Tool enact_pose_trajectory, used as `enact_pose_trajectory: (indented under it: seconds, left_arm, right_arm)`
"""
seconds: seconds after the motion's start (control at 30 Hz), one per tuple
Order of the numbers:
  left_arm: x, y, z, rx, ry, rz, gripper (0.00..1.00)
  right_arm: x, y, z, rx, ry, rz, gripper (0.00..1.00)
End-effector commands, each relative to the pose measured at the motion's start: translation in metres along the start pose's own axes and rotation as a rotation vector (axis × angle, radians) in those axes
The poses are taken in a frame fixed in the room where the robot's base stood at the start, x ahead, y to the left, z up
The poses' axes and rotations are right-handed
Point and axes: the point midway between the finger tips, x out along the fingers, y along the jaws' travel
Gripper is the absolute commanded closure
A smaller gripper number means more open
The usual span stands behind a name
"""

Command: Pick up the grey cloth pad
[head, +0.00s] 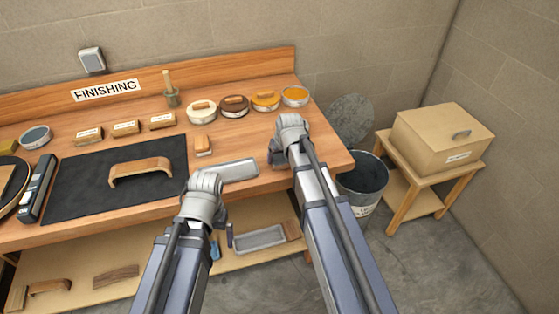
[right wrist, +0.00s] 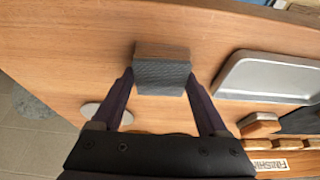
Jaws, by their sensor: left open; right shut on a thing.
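The grey cloth pad (right wrist: 162,76) is a small block with a dark grey textured face and a wooden-looking upper edge. It sits between the fingertips of my right gripper (right wrist: 158,82), which is shut on it. I cannot tell whether the pad touches the wooden bench top or is held just above it. In the head view my right gripper (head: 276,155) is over the bench's right end, and my wrist hides most of the pad. My left gripper (head: 222,214) is open and empty at the bench's front edge, mostly hidden by its own wrist.
A metal tray (head: 232,171) lies left of my right gripper, with a wooden block (head: 203,146) behind it. Several round tins (head: 236,106) line the back. A black mat (head: 75,185) carries a bent wooden piece (head: 140,170). A bin (head: 363,180) stands right of the bench.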

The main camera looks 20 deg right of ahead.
Motion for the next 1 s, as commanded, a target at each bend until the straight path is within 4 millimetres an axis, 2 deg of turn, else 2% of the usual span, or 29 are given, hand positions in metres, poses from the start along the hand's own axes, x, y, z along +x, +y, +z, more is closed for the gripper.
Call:
enact_pose_trajectory:
  seconds: [0.03, 0.3, 0.67, 0.87, 1.0]
  left_arm:
    - [0.0, 0.0, 0.0, 0.0, 0.0, 0.0, 0.0]
    - [0.0, 0.0, 0.0, 0.0, 0.0, 0.0, 0.0]
    - [-0.009, -0.001, 0.001, 0.0, 0.0, 0.0, 0.0]
    - [-0.031, -0.003, 0.002, 0.0, 0.0, 0.0, 0.0]
    - [-0.053, -0.005, 0.003, 0.0, 0.0, 0.0, 0.0]
  right_arm:
    - [0.0, 0.0, 0.0, 0.0, 0.0, 0.0, 0.56]
    - [0.0, 0.0, 0.0, 0.0, 0.0, 0.0, 0.85]
    - [-0.009, 0.0, -0.004, 0.0, 0.0, 0.0, 0.86]
    - [-0.029, 0.0, -0.012, 0.0, 0.0, 0.0, 0.86]
    - [-0.049, 0.0, -0.02, 0.0, 0.0, 0.0, 0.86]
